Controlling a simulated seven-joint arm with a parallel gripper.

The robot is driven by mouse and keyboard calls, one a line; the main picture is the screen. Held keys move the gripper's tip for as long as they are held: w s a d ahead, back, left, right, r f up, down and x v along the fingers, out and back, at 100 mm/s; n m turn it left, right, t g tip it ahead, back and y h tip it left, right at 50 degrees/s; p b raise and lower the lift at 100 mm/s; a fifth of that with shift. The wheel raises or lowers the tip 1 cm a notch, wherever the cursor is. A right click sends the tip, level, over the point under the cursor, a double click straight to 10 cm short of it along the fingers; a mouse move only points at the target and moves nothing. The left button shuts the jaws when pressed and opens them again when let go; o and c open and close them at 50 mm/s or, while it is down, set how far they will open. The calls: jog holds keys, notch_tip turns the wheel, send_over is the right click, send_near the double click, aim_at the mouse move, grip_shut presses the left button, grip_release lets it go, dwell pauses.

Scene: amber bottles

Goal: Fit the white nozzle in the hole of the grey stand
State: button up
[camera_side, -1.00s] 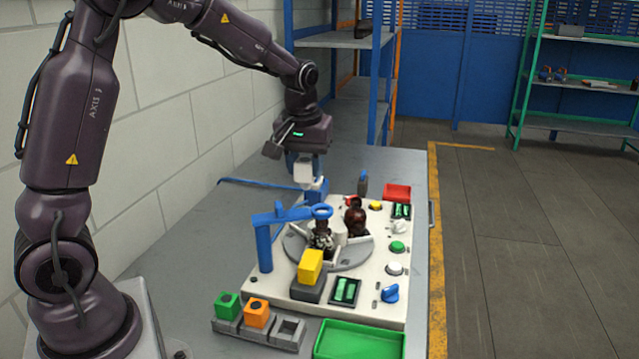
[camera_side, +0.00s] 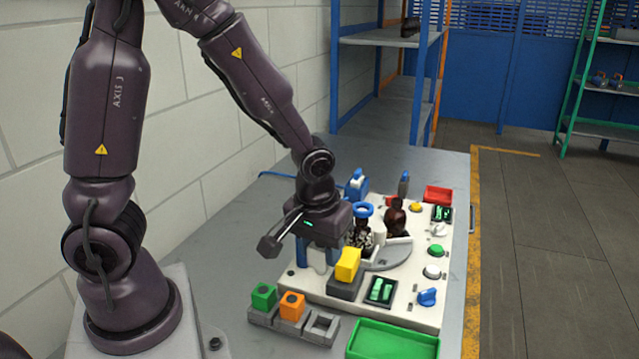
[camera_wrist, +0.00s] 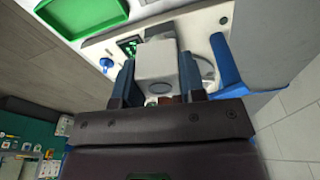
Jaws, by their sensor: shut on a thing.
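My gripper (camera_side: 319,262) is shut on the white nozzle (camera_wrist: 155,62), a blocky white piece between the two blue-grey fingers in the wrist view. In the side view the nozzle (camera_side: 317,260) is partly hidden by the fingers. My gripper is over the near left part of the white panel, behind and above the grey stand. The grey stand (camera_side: 320,339) is a row of square sockets at the front. A green block (camera_side: 263,296) and an orange block (camera_side: 291,306) sit in two sockets. The right socket looks empty. The nozzle is apart from the stand.
A yellow block (camera_side: 348,264) is just right of my gripper. A green tray (camera_side: 393,342) is right of the stand. Bare table lies left.

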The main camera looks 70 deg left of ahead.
aim_at(322, 270)
jog(key=shift+n, duration=0.8)
jog(key=f, duration=0.2)
jog(key=d+f, duration=0.1)
jog(key=f, duration=0.2)
jog(key=shift+s+d+f, duration=0.15)
jog(key=shift+s+f, duration=0.05)
jog(key=shift+f, duration=2.5)
jog(key=shift+f, duration=1.4)
jog(key=o, duration=1.4)
jog(key=shift+r, duration=3.05)
